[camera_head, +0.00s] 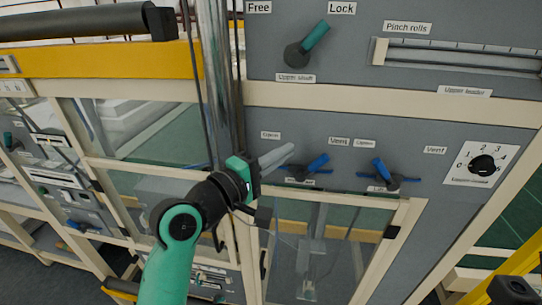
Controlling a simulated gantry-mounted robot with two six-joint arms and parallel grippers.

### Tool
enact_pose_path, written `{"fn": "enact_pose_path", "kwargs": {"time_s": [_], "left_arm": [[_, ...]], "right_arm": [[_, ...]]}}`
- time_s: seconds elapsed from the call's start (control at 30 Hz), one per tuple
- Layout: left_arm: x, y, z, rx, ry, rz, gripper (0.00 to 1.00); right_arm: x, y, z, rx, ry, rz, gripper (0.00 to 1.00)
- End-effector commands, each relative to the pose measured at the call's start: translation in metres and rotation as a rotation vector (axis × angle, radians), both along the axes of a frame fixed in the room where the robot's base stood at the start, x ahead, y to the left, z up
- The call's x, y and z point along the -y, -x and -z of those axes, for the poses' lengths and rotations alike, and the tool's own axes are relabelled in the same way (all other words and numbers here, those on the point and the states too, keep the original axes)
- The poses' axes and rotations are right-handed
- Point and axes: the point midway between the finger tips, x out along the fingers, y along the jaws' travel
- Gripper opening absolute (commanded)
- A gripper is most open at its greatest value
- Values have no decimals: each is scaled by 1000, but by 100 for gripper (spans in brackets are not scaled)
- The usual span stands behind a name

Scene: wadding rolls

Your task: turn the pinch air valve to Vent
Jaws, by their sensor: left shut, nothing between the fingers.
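Two small valves with blue levers sit on the grey panel. The left valve's lever (317,163) points up and right, towards its Vent label (339,141). The right valve's lever (379,167) points up and left, towards the label at its upper left (364,143), away from its Vent label (434,150). The name plates under both are too small to read, so I cannot tell which is the pinch air valve. My left gripper (289,150) is shut and empty, its grey fingers pointing right, just left of the left valve; contact cannot be told.
Above is a larger green-handled lever (314,36) between Free and Lock. A black rotary knob (483,165) is at the right. A glazed, cream-framed door (345,196) lies below the valves. A metal post (214,80) stands beside my left arm.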

Motion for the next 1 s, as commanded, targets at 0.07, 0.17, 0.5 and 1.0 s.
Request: {"fn": "enact_pose_path", "kwargs": {"time_s": [0.07,0.17,0.5,1.0], "left_arm": [[-9,13,-5,3,-1,-5,0],[-13,18,-17,-4,-2,-3,0],[-19,30,-14,1,-1,-2,0],[-26,37,-31,60,-8,-21,0]], "right_arm": [[0,0,3,-1,0,0,50],[0,0,-33,1,0,0,50],[0,0,-53,0,0,0,50],[0,0,-52,0,0,0,50]]}}
